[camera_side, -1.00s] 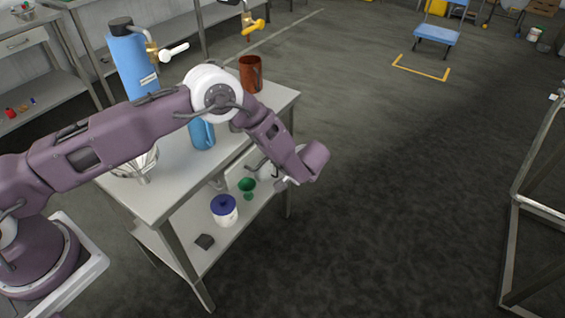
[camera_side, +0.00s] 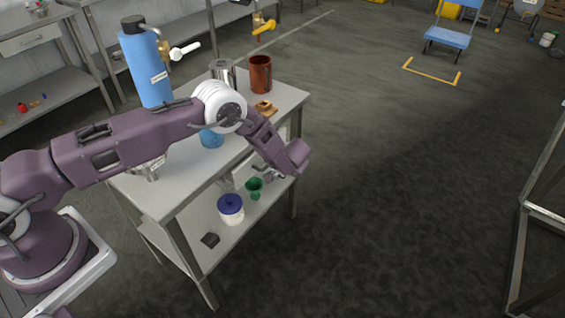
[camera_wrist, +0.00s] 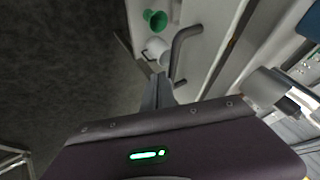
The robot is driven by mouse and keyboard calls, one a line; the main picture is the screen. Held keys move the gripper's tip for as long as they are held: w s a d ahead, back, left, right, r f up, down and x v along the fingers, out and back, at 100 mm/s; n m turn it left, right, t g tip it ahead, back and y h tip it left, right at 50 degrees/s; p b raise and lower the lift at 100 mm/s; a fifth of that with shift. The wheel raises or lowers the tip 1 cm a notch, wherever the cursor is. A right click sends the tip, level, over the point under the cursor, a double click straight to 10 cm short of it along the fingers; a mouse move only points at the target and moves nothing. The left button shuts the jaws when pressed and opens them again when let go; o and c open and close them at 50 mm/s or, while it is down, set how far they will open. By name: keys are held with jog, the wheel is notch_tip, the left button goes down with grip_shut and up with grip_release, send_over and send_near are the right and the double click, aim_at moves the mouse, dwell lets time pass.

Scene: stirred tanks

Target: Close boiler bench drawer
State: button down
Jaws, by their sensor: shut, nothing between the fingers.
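The boiler bench (camera_side: 180,188) is a grey table with a lower shelf. Its drawer (camera_side: 238,173) is a pale panel under the top, partly hidden by my arm in the side view. In the wrist view the drawer front (camera_wrist: 213,52) carries a grey bar handle (camera_wrist: 181,48). I cannot tell how far the drawer stands out. My gripper (camera_wrist: 152,98) is shut and empty, just left of the handle's lower end in the wrist view. In the side view my gripper (camera_side: 266,174) is at the drawer side of the bench; contact cannot be told.
A blue boiler (camera_side: 148,70), a metal pot (camera_side: 223,72) and a copper mug (camera_side: 260,74) are on top.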

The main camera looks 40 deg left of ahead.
jog(key=shift+a, duration=2.45)
